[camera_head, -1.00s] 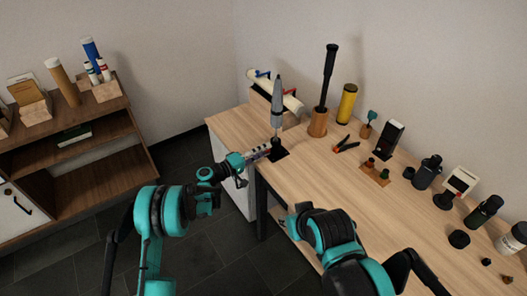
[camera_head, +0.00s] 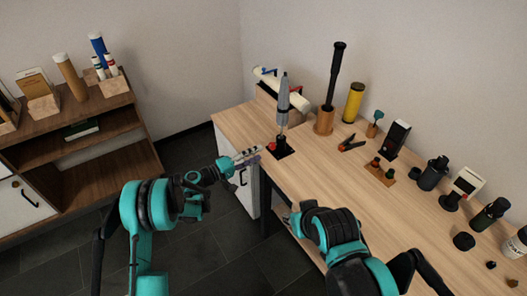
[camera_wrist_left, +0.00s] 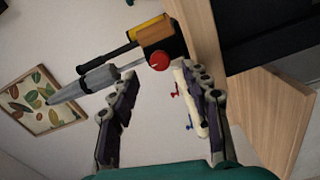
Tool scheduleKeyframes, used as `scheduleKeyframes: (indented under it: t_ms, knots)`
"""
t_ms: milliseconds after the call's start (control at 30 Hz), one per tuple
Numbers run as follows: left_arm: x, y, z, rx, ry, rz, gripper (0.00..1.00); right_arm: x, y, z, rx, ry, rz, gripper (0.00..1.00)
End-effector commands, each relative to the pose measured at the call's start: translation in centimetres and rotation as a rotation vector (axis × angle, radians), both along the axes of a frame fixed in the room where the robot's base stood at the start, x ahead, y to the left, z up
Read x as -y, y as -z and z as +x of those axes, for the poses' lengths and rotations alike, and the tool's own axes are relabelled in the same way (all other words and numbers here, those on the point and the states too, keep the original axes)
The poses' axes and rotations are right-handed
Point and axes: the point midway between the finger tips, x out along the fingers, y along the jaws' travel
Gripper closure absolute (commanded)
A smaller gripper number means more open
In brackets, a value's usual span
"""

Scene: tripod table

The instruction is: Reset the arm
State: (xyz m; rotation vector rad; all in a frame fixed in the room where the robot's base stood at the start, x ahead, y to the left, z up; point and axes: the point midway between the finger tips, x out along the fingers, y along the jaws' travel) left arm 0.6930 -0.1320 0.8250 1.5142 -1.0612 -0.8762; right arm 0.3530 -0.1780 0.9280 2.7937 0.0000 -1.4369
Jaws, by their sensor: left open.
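My left gripper (camera_head: 250,157) reaches in from the left at the near-left edge of the wooden table (camera_head: 335,165). It is open and empty, just left of a grey folded umbrella-like object (camera_head: 283,100) that stands upright in a dark holder with a red knob (camera_head: 272,146). In the left wrist view the two fingers of the left gripper (camera_wrist_left: 163,98) are spread apart, with the grey object (camera_wrist_left: 85,84) and the red knob (camera_wrist_left: 158,60) beyond them. My right arm crosses the table's front edge; its gripper is mostly hidden beneath the arm.
A black baton (camera_head: 336,72) in a wooden holder, a yellow cylinder (camera_head: 353,102) and several dark items line the table. A cream roll (camera_head: 281,88) lies at the back left. A wooden shelf (camera_head: 95,140) stands left. Floor lies between.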

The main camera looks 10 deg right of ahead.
Motion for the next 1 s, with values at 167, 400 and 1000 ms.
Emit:
scheduleKeyframes:
  t_ms: [167, 400, 1000]
  knots:
    - [-1.4, 0.0, -0.5, 0.000, -0.001, 0.000, 0.52, 0.0, 0.0, 0.0, 0.000, 0.000, 0.000, 0.69]
    - [-1.5, 0.0, -0.6, 0.000, 0.001, -0.001, 0.52, 0.0, 0.0, 0.0, 0.000, 0.000, 0.000, 0.69]
    - [-3.3, -4.7, -1.6, 0.001, -0.037, 0.185, 0.52, 0.0, 0.0, 0.0, 0.000, 0.000, 0.000, 0.69]
